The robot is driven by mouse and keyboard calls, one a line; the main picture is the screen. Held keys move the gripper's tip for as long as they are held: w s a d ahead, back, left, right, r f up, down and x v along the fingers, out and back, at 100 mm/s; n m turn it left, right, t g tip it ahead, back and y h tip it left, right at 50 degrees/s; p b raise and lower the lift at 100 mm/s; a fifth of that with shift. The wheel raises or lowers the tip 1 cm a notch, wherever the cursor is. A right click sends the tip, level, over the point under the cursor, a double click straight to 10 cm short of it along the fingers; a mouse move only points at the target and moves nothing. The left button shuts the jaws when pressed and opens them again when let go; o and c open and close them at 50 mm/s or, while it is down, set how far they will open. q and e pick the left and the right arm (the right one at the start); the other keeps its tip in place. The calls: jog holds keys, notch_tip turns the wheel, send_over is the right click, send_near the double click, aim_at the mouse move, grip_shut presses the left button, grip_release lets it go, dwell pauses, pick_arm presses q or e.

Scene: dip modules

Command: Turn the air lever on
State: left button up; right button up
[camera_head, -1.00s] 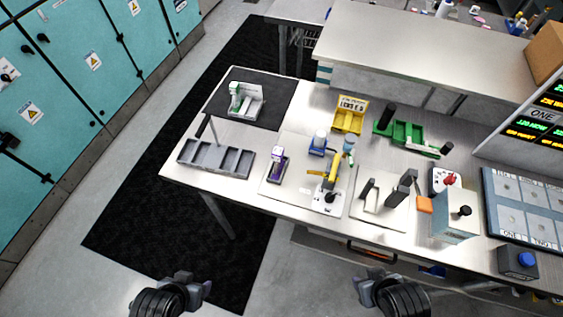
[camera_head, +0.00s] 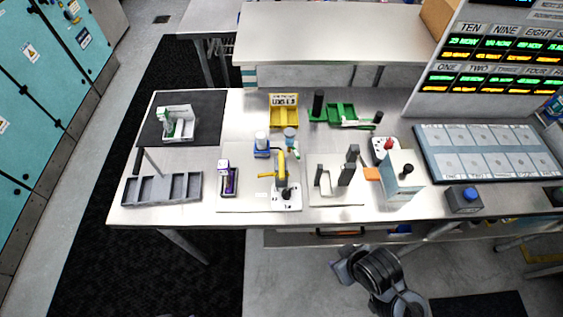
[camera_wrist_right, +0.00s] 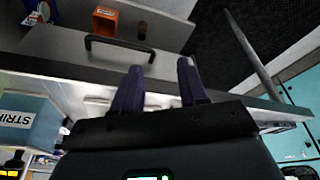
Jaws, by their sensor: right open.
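I cannot tell for sure which part is the air lever. A red lever (camera_head: 387,143) stands on a white box (camera_head: 379,155) right of the middle of the bench. A yellow lever-like arm (camera_head: 281,165) stands on a white base further left. A black knob (camera_head: 408,169) sits on a light blue box (camera_head: 397,182). My right gripper (camera_head: 344,262) is in front of the bench edge, apart from all of these. In the right wrist view its two dark fingers (camera_wrist_right: 160,75) are spread with nothing between them. My left gripper is out of view.
The bench (camera_head: 225,108) carries a grey compartment tray (camera_head: 162,188), a yellow bin (camera_head: 284,115), a green fixture (camera_head: 340,112), a grey two-post fixture (camera_head: 336,180), a blue-button box (camera_head: 464,199) and a panel board (camera_head: 480,150). A drawer handle (camera_wrist_right: 118,42) shows in the wrist view.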

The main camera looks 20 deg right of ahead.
jog(key=c, duration=0.4)
jog(key=shift+w+r, duration=0.15)
jog(key=shift+w, duration=0.2)
jog(key=shift+c, duration=1.3)
jog(key=w+a+t, duration=0.1)
jog(key=w+t, duration=0.1)
jog(key=w+a+y, duration=0.1)
jog(key=shift+w+a+r+t, duration=0.2)
jog(key=shift+w+a+t, duration=0.1)
jog(key=shift+w+t, duration=0.1)
grip_shut()
jog(key=w+a+n+y+p, duration=0.2)
jog(key=a+n+y+p, duration=0.2)
jog(key=a+n+y, duration=0.55)
jog(key=w+d+r+n+g+p, duration=0.2)
jog(key=w+d+r+g+p, duration=0.3)
jog(key=d, duration=0.4)
jog(key=w+d+r+t+h+p, duration=0.1)
jog(key=w+d+r, duration=0.4)
jog(key=r, duration=0.2)
jog(key=w+d+r+h+p, duration=0.1)
jog(key=w+d+r+p, duration=0.1)
jog(key=w+d+r, duration=0.2)
notch_tip(320, 180, up, 3)
jog(key=shift+w+d+n+t, duration=0.35)
jog(key=shift+d+t, duration=0.05)
